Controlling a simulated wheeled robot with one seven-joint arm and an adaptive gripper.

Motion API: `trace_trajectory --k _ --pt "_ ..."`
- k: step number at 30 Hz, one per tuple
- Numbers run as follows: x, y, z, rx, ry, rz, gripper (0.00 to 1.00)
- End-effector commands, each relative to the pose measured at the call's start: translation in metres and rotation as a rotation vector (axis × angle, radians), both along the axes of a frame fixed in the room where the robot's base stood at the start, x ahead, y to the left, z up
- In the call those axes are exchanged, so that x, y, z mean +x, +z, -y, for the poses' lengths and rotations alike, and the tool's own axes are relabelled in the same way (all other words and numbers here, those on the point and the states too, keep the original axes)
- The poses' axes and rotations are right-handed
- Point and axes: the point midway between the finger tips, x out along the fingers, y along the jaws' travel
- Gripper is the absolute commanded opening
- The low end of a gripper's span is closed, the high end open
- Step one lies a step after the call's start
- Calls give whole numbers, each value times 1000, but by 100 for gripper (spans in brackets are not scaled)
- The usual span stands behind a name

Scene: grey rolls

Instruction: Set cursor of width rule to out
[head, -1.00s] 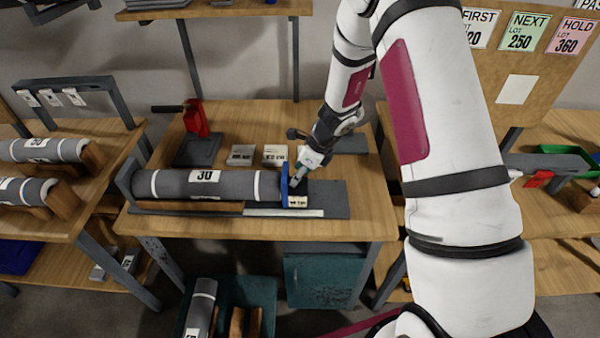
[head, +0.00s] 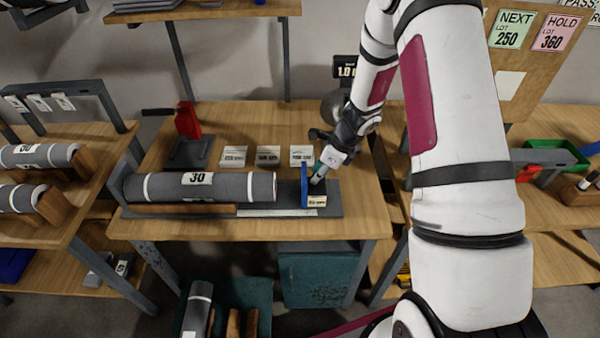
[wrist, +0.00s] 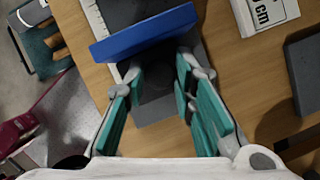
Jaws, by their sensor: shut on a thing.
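The width rule is a dark grey bed (head: 329,207) with a white scale strip (head: 272,213) along its front. A grey roll (head: 235,187) marked 30 lies on its left part. The cursor is an upright blue plate (head: 304,187) with a pale label at its foot, right of the roll's end with a visible gap. My gripper (head: 318,181) is low at the plate's right side. In the wrist view the teal fingers (wrist: 158,78) straddle a dark part of the cursor behind the blue plate (wrist: 145,33) and are shut on it; the contact is partly shadowed.
Three cards (head: 268,156) stand behind the rule. More rolls (head: 35,155) lie on the left rack. The bench front is clear.

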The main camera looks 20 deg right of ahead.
Motion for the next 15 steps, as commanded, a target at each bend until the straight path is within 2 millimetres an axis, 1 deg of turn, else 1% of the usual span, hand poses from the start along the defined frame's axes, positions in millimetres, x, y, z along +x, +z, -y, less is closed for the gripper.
trace_trajectory --k 1,3,13,14,15 --pt "-2 0 8 0 -1 0 0" --pt "-4 0 14 0 0 1 0" --pt "-5 0 15 0 3 2 0" --pt "-5 0 15 0 3 2 31" --pt "-5 0 15 0 3 2 40"
